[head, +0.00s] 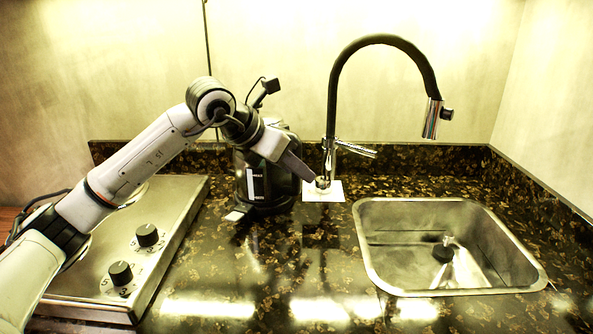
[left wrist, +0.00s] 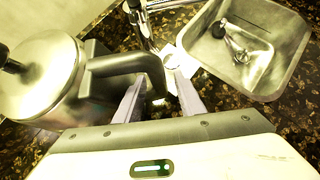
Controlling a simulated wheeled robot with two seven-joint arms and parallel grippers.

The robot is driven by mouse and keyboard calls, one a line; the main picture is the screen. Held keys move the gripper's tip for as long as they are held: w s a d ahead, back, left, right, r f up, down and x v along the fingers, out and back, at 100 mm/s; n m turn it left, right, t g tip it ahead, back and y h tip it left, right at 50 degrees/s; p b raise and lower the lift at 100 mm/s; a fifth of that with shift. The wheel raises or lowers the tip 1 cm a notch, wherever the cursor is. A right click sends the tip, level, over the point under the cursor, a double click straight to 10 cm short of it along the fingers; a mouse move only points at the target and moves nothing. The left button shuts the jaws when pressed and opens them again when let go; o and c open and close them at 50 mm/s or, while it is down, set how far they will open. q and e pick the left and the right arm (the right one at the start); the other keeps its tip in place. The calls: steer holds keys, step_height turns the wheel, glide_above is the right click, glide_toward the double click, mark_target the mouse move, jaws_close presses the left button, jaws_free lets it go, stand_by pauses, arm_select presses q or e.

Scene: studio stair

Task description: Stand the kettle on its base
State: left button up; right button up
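The kettle (head: 283,185) is dark and stands upright at the back of the counter, left of the faucet. In the left wrist view its round lid (left wrist: 40,75) and dark handle (left wrist: 120,66) show at the left. A dark disc-like base (head: 268,209) shows at the kettle's foot, mostly hidden; I cannot tell whether the kettle is seated on it. My left gripper (head: 308,177) is at the kettle's right, handle side. In the left wrist view its fingers (left wrist: 160,88) are apart, with the handle's lower end between or just beyond the tips. My right gripper is out of view.
A steel hob (head: 175,215) with black knobs lies at the left. A black gooseneck faucet (head: 331,110) rises close to the right of my gripper, over a white square plate (head: 335,196). A steel sink (head: 395,287) is at the right. The front middle of the counter is clear.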

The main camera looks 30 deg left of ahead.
arm_select(q)
steer(key=v, duration=1.1)
stand_by(0.8)
